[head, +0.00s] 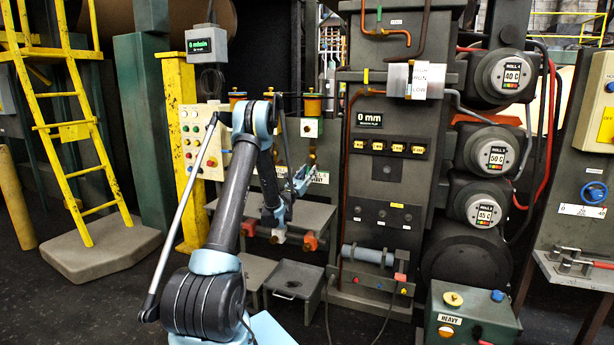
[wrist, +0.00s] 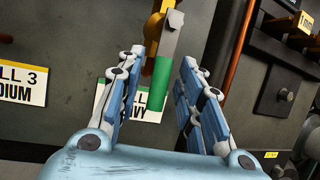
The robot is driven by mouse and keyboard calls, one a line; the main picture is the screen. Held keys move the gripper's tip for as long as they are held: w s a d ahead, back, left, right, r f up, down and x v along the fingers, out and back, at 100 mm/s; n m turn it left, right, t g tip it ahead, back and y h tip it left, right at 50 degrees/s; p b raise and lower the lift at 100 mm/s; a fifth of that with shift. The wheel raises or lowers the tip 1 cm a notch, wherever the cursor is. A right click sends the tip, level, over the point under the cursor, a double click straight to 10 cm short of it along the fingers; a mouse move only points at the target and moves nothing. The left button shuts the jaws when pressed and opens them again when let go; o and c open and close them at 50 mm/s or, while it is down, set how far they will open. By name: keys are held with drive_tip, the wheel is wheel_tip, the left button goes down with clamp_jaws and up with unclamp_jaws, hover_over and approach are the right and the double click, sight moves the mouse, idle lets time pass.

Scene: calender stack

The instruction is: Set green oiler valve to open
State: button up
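The green oiler valve's handle (wrist: 161,82) is a green bar below a grey metal lever piece (wrist: 172,32) and a yellow-orange body (wrist: 153,28) in the wrist view. The bar runs nearly straight down in that picture. My gripper (wrist: 162,60) is open, with one finger on each side of the green bar and visible gaps on both sides; whether it touches cannot be told. In the head view my gripper (head: 300,182) is at the machine front, below the oilers, and the green handle cannot be made out there.
Oilers with amber cups (head: 312,104) stand above my gripper. Labels for roll 3 medium (wrist: 22,82) and heavy (wrist: 118,101) are on the dark panel. The roll stack with gauges (head: 492,156) stands right, a button panel (head: 190,135) left.

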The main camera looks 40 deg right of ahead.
drive_tip(key=shift+a, duration=0.1)
drive_tip(key=v, duration=0.7)
drive_tip(key=shift+a+f, duration=0.15)
idle(0.5)
drive_tip(key=a+r+m+g+y, duration=0.2)
drive_tip(key=a+r+m+g, duration=0.1)
drive_tip(key=a+r+m, duration=0.7)
drive_tip(key=s+a+r+m+g+y, duration=0.1)
drive_tip(key=s+a+m+y, duration=0.15)
drive_tip(key=a, duration=0.35)
drive_tip(key=s+a+r+m+y, duration=0.2)
drive_tip(key=s+a+m, duration=0.1)
drive_tip(key=a, duration=0.4)
drive_tip(key=s+a+f+m+y, duration=0.2)
drive_tip(key=s+a+f+y, duration=0.3)
drive_tip(key=s+a, duration=0.4)
drive_tip(key=s+a+f+m+y, duration=0.2)
drive_tip(key=s+a+f+y, duration=0.3)
drive_tip(key=a, duration=1.3)
drive_tip(key=s+a+f+m+g+y, duration=0.1)
drive_tip(key=s+a+f+y, duration=0.4)
drive_tip(key=s+a, duration=0.8)
drive_tip(key=shift+a+f+m, duration=0.75)
drive_tip(key=shift+f, duration=0.2)
